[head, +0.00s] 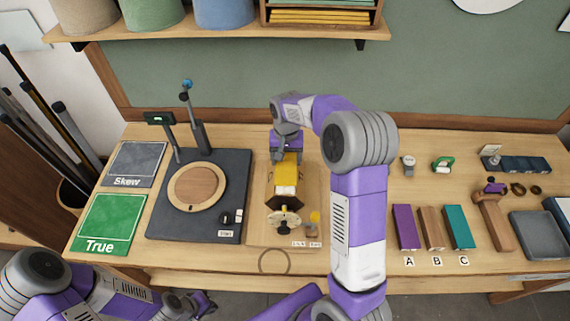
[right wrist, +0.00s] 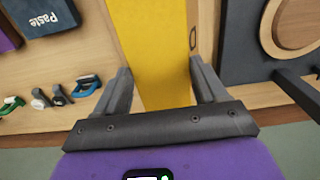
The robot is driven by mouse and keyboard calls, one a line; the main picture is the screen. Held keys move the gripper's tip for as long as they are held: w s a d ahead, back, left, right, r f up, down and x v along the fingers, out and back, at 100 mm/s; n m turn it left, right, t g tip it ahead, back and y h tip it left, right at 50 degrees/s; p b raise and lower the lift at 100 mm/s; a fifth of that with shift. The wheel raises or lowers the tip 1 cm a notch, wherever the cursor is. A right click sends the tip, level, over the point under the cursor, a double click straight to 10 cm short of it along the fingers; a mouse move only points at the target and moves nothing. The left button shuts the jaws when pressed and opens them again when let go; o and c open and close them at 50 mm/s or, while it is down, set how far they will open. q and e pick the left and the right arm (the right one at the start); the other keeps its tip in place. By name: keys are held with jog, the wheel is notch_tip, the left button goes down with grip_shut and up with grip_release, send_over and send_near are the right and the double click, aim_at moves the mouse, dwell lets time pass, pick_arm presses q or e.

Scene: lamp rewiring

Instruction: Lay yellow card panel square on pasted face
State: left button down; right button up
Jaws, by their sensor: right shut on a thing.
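The yellow card panel (head: 287,172) is in my right gripper (head: 286,156), above the lamp body on the wooden board. In the right wrist view the yellow panel (right wrist: 153,50) runs between the two fingers of the right gripper (right wrist: 160,72). A pale face (head: 286,190) shows just in front of the panel, on a dark many-sided body (head: 285,203). I cannot tell whether the panel touches that face, and paste cannot be made out. My left gripper (head: 203,302) hangs low at the front, below the table edge, apart from everything; its jaws are unclear.
A dark stand (head: 165,222) with a round wooden disc (head: 196,187) is to the left, beside green "True" (head: 108,224) and grey "Skew" (head: 135,164) mats. Panels A, B and C (head: 432,228) lie to the right.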

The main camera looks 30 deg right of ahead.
aim_at(286, 162)
jog(key=shift+w+f, duration=0.1)
jog(key=shift+f, duration=1.95)
jog(key=shift+f, duration=0.1)
jog(key=o, duration=1.1)
notch_tip(286, 162, up, 12)
jog(key=shift+r, duration=0.15)
